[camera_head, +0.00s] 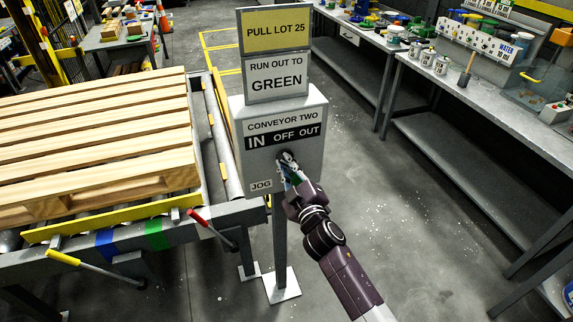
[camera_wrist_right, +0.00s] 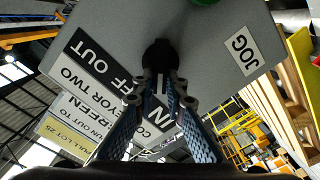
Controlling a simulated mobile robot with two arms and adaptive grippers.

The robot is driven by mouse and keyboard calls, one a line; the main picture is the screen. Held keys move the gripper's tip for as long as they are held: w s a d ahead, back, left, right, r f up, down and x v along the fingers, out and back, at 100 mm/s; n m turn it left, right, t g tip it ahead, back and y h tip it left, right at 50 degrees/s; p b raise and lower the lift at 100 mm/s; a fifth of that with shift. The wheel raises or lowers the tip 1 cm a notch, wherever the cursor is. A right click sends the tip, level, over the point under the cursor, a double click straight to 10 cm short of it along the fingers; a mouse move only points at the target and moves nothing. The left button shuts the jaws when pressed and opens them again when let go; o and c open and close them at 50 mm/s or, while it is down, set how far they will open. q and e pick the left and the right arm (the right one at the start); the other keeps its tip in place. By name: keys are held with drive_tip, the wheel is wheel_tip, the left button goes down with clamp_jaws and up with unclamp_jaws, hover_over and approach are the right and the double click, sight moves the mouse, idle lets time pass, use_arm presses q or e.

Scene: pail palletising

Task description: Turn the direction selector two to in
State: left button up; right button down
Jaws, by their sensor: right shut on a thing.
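The conveyor two control box (camera_head: 262,135) is a grey box on a post, with a label strip reading IN, OFF, OUT. The black direction selector (camera_head: 284,155) is on its face under the strip, largely covered by my right gripper (camera_head: 287,165). In the right wrist view the dark selector knob (camera_wrist_right: 158,54) is between the fingertips of my right gripper (camera_wrist_right: 160,82), which is shut on it. The IN label (camera_wrist_right: 156,113) shows between the fingers. I cannot tell which way the selector points. My left gripper is not in view.
A green button (camera_wrist_right: 203,2) is near the JOG label (camera_head: 261,185). Signs reading PULL LOT 25 (camera_head: 276,34) and RUN OUT TO GREEN (camera_head: 276,79) stand above the box. A wooden pallet (camera_head: 90,150) lies on the conveyor at left; a red-handled lever (camera_head: 198,216) projects near the post. Benches stand right.

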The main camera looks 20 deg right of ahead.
idle(0.4)
drive_tip(key=c, duration=2)
unclamp_jaws()
drive_tip(key=shift+o, duration=0.2)
drive_tip(key=s, duration=1.2)
drive_tip(key=shift+d, duration=0.2)
drive_tip(key=shift+f, duration=0.1)
